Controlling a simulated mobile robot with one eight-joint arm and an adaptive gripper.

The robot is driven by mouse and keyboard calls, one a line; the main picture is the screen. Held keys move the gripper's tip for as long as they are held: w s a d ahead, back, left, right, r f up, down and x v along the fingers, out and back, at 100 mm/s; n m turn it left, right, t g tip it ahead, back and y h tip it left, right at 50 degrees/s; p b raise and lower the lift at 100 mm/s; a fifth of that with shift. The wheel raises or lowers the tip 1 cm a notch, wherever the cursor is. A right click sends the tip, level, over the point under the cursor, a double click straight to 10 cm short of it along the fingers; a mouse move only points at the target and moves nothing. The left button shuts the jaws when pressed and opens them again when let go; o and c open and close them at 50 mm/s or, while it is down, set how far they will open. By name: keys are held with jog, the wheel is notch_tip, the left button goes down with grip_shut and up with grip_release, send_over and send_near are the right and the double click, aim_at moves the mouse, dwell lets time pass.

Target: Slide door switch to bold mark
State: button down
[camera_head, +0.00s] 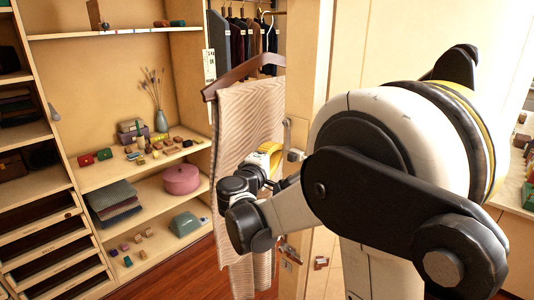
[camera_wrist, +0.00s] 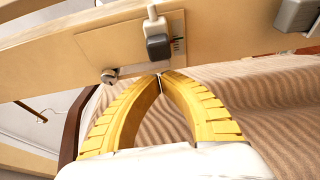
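The door switch (camera_wrist: 158,46) is a small dark grey block with a pale stem, on a metal plate on the wooden door edge. Short dark marks (camera_wrist: 178,44) run beside it; which one is bold is too small to tell. In the head view, my arm partly hides the gripper (camera_head: 276,151).
A round metal knob (camera_wrist: 110,75) sits left of the fingertips, and a grey block (camera_wrist: 296,14) lies at upper right. A striped beige cloth (camera_head: 240,125) hangs from a brown hanger (camera_head: 243,74) close by the gripper. Shelves (camera_head: 120,168) with small items stand at left.

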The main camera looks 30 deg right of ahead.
jog(key=shift+s+d, duration=0.2)
jog(key=shift+s, duration=0.75)
jog(key=shift+s+d, duration=0.15)
jog(key=shift+s, duration=0.25)
jog(key=shift+w, duration=0.1)
